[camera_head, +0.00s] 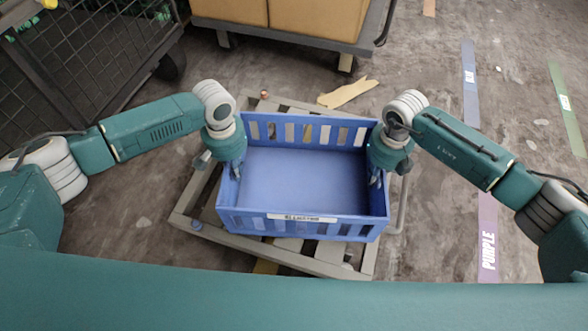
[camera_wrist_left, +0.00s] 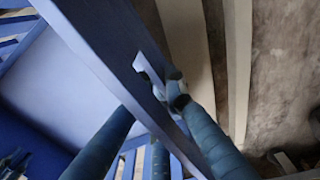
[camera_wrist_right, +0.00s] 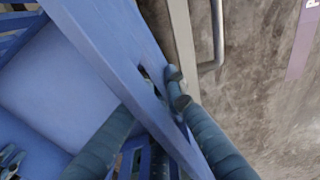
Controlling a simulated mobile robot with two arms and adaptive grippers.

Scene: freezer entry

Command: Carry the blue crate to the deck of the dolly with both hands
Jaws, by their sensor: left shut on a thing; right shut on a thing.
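The blue crate (camera_head: 300,220) is empty, with slotted walls and a white label on its near wall. It is over the slatted deck of the dolly (camera_head: 310,265) in the head view; I cannot tell whether it touches the deck. My left gripper (camera_head: 234,168) is shut on the crate's left wall, one finger inside and one outside, as the left wrist view (camera_wrist_left: 150,110) shows. My right gripper (camera_head: 376,178) is shut on the right wall in the same way, seen in the right wrist view (camera_wrist_right: 160,110). The crate looks about level.
A cart with cardboard boxes (camera_head: 315,18) stands at the back. A dark mesh cage trolley (camera_head: 90,60) is at the upper left. A tan scrap (camera_head: 347,92) lies on the floor behind the dolly. Floor strips, one marked PURPLE (camera_head: 488,240), run along the right, where the floor is open.

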